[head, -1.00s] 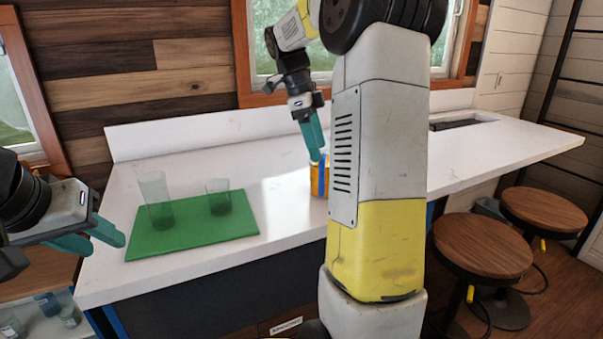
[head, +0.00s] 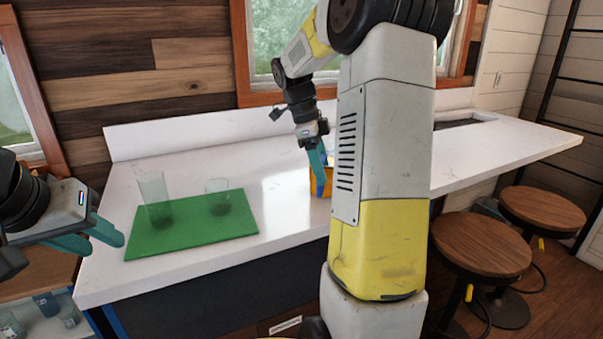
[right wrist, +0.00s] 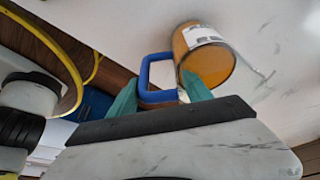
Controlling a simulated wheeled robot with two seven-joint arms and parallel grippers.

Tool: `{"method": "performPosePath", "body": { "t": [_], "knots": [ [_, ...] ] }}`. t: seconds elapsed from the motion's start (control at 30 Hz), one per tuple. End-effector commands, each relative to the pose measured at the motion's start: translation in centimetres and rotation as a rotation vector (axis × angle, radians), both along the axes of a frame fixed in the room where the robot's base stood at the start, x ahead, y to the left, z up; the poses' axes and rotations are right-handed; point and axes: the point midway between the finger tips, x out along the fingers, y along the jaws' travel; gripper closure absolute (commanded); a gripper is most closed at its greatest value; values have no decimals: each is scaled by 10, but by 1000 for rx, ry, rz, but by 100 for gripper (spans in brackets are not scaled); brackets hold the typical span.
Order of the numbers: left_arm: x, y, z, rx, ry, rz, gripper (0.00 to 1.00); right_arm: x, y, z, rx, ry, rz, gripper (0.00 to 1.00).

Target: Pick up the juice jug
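The juice jug (head: 327,184) stands on the white counter, mostly hidden behind my right arm in the head view. The right wrist view shows its orange, see-through body (right wrist: 210,62) with a pale label and a blue handle (right wrist: 145,78). My right gripper (head: 320,188) is low beside the jug. In the right wrist view its teal fingers (right wrist: 160,92) are apart, one on each side of the blue handle. I cannot tell whether they touch it. My left gripper (head: 103,240) is open and empty, off the counter's left end.
A green mat (head: 190,242) on the counter (head: 285,225) holds a tall clear glass (head: 154,200) and a short one (head: 217,197). A sink (head: 460,123) lies at the back right. Two round wooden stools (head: 482,245) stand right of my right arm.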

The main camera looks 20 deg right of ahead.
Motion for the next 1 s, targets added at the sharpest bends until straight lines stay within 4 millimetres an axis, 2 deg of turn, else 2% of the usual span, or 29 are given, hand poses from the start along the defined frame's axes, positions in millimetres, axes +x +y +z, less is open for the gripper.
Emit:
{"method": "performPosePath", "body": {
  "t": [0.03,0.2,0.67,1.0],
  "knots": [
    [0,0,0,0,0,0,64,0,0,0,0,1,0,67],
    [0,0,0,0,0,0,64,0,0,0,0,1,0,100],
    [0,0,0,0,0,0,64,0,0,3,-1,-2,0,100],
    [0,0,0,0,0,0,64,0,-1,20,-2,-4,0,100]
  ]
}}
